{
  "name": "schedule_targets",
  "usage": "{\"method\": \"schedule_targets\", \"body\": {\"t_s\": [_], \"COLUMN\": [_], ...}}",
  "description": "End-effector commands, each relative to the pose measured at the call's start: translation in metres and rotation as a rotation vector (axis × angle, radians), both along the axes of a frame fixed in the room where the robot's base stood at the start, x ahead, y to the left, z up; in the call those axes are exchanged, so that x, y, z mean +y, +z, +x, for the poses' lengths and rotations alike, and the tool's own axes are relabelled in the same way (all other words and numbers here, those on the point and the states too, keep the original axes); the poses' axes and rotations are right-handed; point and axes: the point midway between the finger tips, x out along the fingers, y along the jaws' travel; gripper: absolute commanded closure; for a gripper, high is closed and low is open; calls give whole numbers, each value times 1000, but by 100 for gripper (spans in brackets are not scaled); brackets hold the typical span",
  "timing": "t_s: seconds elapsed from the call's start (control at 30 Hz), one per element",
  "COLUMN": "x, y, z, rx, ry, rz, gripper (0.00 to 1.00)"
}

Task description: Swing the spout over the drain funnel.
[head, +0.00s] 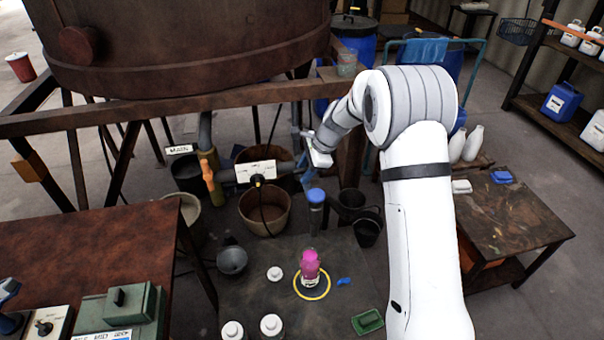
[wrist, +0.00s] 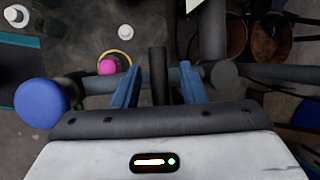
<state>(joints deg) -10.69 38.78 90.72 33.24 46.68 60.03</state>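The grey spout pipe (wrist: 100,85) runs across the wrist view to a blue-capped end (wrist: 42,103). In the head view this blue cap (head: 316,195) tops a short grey downpipe, behind the pink bottle. A dark upright rod (wrist: 158,72), which looks like the spout's handle, stands between my gripper's blue fingers (wrist: 158,88). Gaps show on both sides of it, so my gripper is open around it. In the head view my gripper (head: 304,148) is partly hidden by its wrist. A grey funnel (head: 232,260), probably the drain funnel, is left of the spout end.
The pink bottle (head: 310,268) stands in a yellow ring on the dark low table (head: 335,300), with white lids nearby. An orange valve handle (head: 207,175) and white label plate (head: 256,172) are on the pipework. The rusty vat (head: 190,55) stands above; buckets (head: 367,230) stand behind the table.

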Motion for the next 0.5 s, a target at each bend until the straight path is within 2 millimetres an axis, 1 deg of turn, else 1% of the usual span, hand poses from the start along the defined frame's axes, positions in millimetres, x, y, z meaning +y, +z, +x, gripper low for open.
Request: {"method": "schedule_targets", "body": {"t_s": [0.1,0.2,0.5], "x": [7,9,10], "y": [-13,-20,-23], "z": [1,1,2], "rx": [1,-1,-2], "ry": [2,2,0], "rz": [-1,-1,-1], "gripper": [62,62,62]}}
